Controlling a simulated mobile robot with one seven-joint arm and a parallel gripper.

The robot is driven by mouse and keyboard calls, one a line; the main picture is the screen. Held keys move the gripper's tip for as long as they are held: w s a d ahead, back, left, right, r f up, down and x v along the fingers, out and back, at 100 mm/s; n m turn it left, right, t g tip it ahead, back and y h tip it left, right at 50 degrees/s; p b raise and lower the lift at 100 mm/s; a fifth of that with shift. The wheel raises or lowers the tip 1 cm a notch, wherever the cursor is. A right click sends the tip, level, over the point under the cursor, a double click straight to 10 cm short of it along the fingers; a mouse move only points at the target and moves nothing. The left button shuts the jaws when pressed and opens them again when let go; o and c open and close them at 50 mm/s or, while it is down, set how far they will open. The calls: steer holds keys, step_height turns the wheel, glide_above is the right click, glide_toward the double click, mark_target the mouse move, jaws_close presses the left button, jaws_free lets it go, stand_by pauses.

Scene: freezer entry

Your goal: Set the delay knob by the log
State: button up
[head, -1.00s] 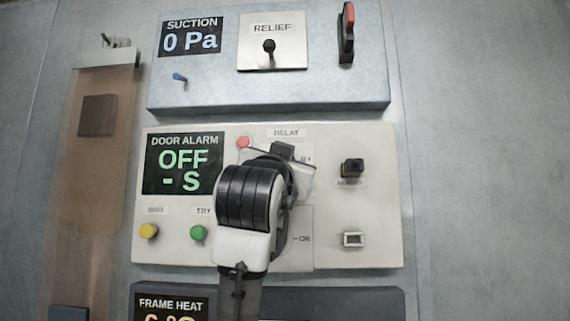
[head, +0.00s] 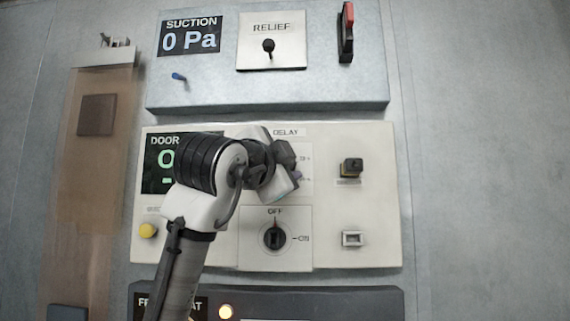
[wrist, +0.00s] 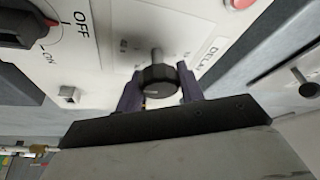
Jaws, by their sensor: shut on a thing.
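The delay knob (wrist: 158,78) is dark with a ridged edge and sits on a pale shaft. In the wrist view it is between the two purple-grey fingers of my gripper (wrist: 158,92), which is shut on it. In the head view my gripper (head: 290,172) is at the delay plate (head: 304,186), under the DELAY label (head: 286,132). There it hides the knob and most of the scale. The door alarm display (head: 155,165) is mostly covered by my arm, so its reading cannot be read. I cannot make out a log.
Below the delay plate is a rotary switch (head: 274,236) with its pointer at OFF. A black selector (head: 351,168), a small rocker (head: 354,240) and a yellow button (head: 148,230) are on the same panel. The suction panel (head: 210,85) is above. A brown board (head: 95,215) hangs at left.

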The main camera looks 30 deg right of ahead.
steer(key=shift+m, duration=0.3)
steer(key=o, duration=1)
steer(key=b+v, duration=0.5)
steer(key=v, duration=0.9)
steer(key=shift+b, duration=0.3)
